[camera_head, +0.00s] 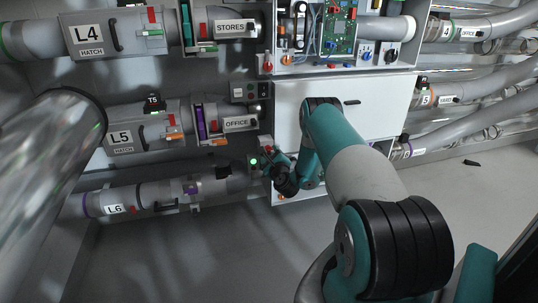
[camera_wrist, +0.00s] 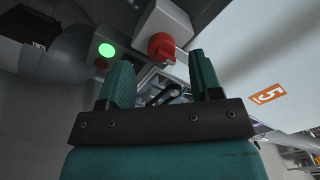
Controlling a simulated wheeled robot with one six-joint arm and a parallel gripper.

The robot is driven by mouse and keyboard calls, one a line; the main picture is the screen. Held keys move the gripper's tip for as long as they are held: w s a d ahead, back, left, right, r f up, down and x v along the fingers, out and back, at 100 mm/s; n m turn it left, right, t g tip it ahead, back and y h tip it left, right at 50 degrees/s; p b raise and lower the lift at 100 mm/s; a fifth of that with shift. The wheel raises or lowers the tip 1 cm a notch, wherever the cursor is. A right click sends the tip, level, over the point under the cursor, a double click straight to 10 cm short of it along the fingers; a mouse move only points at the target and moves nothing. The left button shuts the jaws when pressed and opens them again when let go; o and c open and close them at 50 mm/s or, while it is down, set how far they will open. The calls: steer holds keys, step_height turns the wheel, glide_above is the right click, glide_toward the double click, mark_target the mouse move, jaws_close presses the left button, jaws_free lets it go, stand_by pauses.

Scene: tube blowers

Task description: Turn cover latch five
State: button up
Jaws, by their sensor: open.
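The white cover (camera_head: 300,108) is a closed panel in the middle of the head view. It also shows in the wrist view (camera_wrist: 262,60), with an orange 5 label. A small dark lever (camera_wrist: 165,94) on a metal fitting lies beyond and between my fingers; it looks like the latch, but I cannot be sure. A red knob (camera_wrist: 162,46) on a grey box is just past the fingertips. My gripper (camera_wrist: 160,70) is open, with nothing seen between its fingers touching them. In the head view my gripper (camera_head: 284,182) is at the cover's lower left, hiding the latch.
A lit green lamp (camera_wrist: 106,50) is left of the knob; it also shows in the head view (camera_head: 254,161). The L5 tube (camera_head: 122,138) and L6 tube (camera_head: 150,196) run in from the left. Above is an open box with a circuit board (camera_head: 341,28).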

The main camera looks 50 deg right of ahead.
mark_target(269, 151)
steer(key=shift+x, duration=1.6)
steer(key=shift+d, duration=0.1)
steer(key=c, duration=0.9)
